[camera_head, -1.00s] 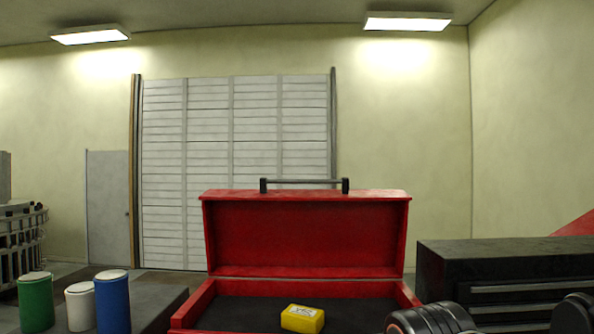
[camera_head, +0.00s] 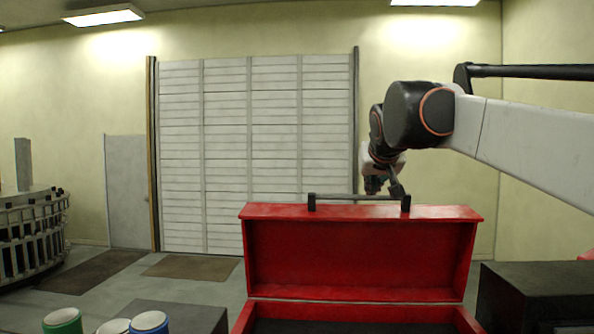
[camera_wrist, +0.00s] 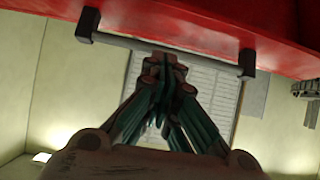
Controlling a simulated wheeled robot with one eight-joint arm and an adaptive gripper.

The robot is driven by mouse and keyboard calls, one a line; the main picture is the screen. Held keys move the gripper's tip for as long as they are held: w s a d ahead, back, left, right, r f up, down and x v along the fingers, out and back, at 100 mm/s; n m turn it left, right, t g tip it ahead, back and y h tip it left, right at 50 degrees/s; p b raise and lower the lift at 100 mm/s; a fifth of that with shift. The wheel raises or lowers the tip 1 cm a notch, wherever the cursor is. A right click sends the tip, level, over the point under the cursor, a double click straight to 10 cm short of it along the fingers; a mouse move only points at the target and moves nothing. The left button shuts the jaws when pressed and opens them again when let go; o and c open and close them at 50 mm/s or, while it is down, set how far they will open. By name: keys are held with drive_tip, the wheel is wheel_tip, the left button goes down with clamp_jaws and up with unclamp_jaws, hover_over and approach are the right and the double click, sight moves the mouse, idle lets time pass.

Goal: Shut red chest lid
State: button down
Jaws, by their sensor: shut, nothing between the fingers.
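The red chest lid (camera_head: 360,255) stands open, nearly upright, hinged to the red chest base (camera_head: 240,318). A dark bar handle (camera_head: 335,198) runs along the lid's top edge. My gripper (camera_head: 385,188) is at the lid's top edge, by the right half of the handle, and the lid and handle partly hide its lower end. In the wrist view, my gripper (camera_wrist: 165,68) has its fingers together and empty, just below the handle (camera_wrist: 165,45) in the picture. The lid (camera_wrist: 220,25) fills the top there. I cannot tell whether the fingers touch the handle.
Green, white and blue canisters (camera_head: 149,322) stand at the lower left. A black cabinet (camera_head: 540,285) stands right of the chest. A round dark rack (camera_head: 30,230) is at the far left. Open floor and a shuttered door (camera_head: 250,150) lie behind.

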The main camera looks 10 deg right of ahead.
wheel_tip(320, 180, up, 4)
drive_tip(key=w+d+p, duration=0.1)
drive_tip(key=w, duration=0.2)
drive_tip(key=p, duration=0.2)
hover_over(368, 210)
drive_tip(key=w, duration=0.3)
drive_tip(key=f, duration=0.3)
drive_tip(key=shift+s+d+f, duration=0.2)
drive_tip(key=shift+d+f, duration=0.2)
drive_tip(key=shift+f, duration=0.25)
drive_tip(key=shift+s+f, duration=0.2)
drive_tip(key=shift+f, duration=0.1)
drive_tip(key=shift+s+a, duration=0.2)
drive_tip(key=shift+s, duration=0.4)
drive_tip(key=shift+s+a, duration=0.15)
drive_tip(key=shift+s, duration=0.4)
drive_tip(key=shift+s+f, duration=0.15)
drive_tip(key=shift+s, duration=0.05)
drive_tip(key=shift+f, duration=0.25)
